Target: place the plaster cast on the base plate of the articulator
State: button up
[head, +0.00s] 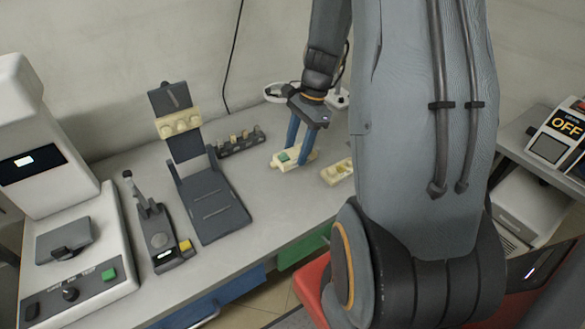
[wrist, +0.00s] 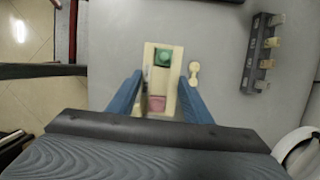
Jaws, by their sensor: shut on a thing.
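The articulator's dark base plate (head: 214,206) lies on the bench left of my gripper and looks bare. A cream toothed cast (head: 180,122) is on its upright back part. My gripper (head: 298,150) is shut on a cream block (wrist: 151,88) that carries a green piece (wrist: 163,56) and a pink piece (wrist: 157,103). One blue finger is on each long side. I cannot tell whether the block clears the bench. A second cream, bumpy cast-like piece (head: 337,173) lies to the right of my gripper, partly hidden by my arm.
A small cream dumbbell-shaped piece (wrist: 194,74) lies close to the held block. A small device with a lever (head: 160,238) and a white machine (head: 75,250) stand left. Bench is clear between block and base plate.

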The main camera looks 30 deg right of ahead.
jog(key=shift+f+p, duration=0.75)
jog(key=shift+f, duration=3.25)
jog(key=shift+f, duration=0.15)
jog(key=o, duration=1.2)
